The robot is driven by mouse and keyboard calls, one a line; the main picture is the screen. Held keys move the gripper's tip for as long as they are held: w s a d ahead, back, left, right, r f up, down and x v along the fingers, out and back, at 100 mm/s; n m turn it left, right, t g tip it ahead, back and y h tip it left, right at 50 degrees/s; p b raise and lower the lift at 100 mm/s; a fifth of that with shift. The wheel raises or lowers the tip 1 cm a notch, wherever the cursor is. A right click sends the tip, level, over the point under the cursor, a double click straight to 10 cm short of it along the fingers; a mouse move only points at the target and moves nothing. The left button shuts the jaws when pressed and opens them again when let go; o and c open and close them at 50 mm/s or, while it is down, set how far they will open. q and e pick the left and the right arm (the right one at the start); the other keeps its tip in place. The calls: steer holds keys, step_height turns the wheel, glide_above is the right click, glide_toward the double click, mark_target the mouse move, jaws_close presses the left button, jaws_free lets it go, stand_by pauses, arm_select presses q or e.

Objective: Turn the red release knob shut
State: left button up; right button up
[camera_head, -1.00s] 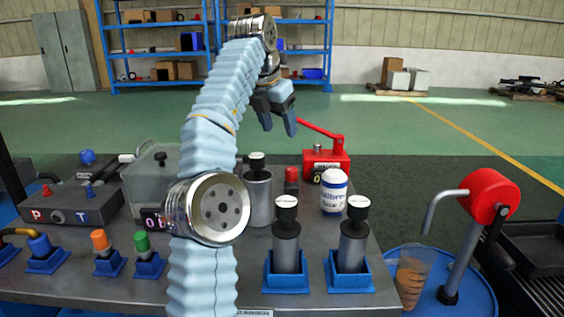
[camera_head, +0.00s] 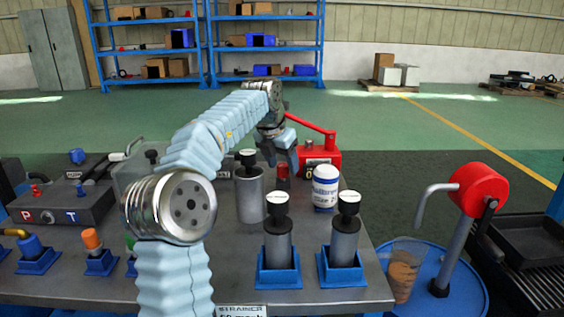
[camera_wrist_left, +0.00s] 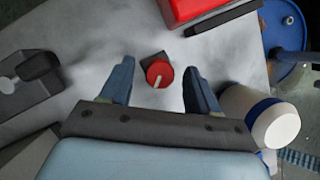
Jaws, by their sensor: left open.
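The red release knob (camera_wrist_left: 158,72) has a pale pointer line on its top and sits on a dark block on the grey bench. In the head view the red knob (camera_head: 283,170) shows just below my left gripper (camera_head: 281,160). In the left wrist view my left gripper (camera_wrist_left: 158,85) is open, with one blue finger to each side of the knob and nothing held. The knob lies between the fingertips, slightly beyond them; whether they touch it is not visible, but gaps show on both sides. My right gripper is not seen.
A white and blue bottle (camera_head: 325,187) stands close right of the knob; it also shows in the wrist view (camera_wrist_left: 262,118). A red box with a lever (camera_head: 322,158) is behind. Black-topped cylinders (camera_head: 278,235) stand in front. A blue drum (camera_head: 450,297) is at right.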

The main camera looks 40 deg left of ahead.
arm_select(q)
steer(key=c, duration=1)
steer(key=shift+c, duration=0.2)
steer(key=shift+n, duration=0.4)
steer(key=n+y, duration=0.2)
steer(key=n, duration=0.2)
steer(key=shift+w+d, duration=0.1)
steer(key=shift+d, duration=0.05)
steer(key=n, duration=0.2)
steer(key=n+g+y, duration=0.1)
steer(key=n, duration=0.1)
steer(key=shift+g, duration=0.3)
steer(key=shift+n, duration=0.4)
steer(key=o, duration=1)
